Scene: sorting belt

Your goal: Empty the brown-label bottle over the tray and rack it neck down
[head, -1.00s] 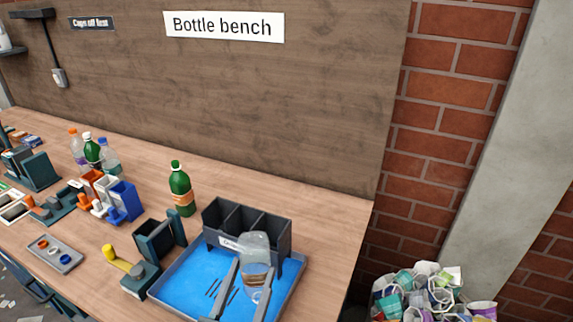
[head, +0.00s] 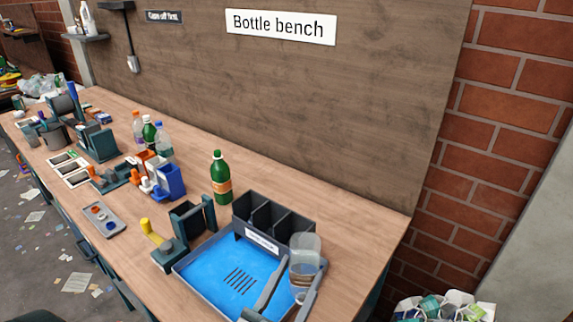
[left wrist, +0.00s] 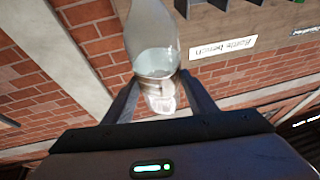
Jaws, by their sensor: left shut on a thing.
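My left gripper (head: 283,290) is shut on a clear bottle (head: 304,248) with a brown band, held by the right side of the blue tray (head: 205,270). The bottle's broad clear end is uppermost in the head view; its neck is not clear. In the left wrist view the bottle (left wrist: 152,42) stands between the fingers (left wrist: 158,98), the brown band near them. No falling liquid shows. The dark rack (head: 240,228) with three compartments and a white label stands at the tray's back edge; the bottle partly covers its right end. My right gripper is out of view.
A green bottle (head: 221,180) with an orange label stands behind the rack's left end. A small grey tray (head: 104,222) of caps lies farther left. The bench is clear right of the rack.

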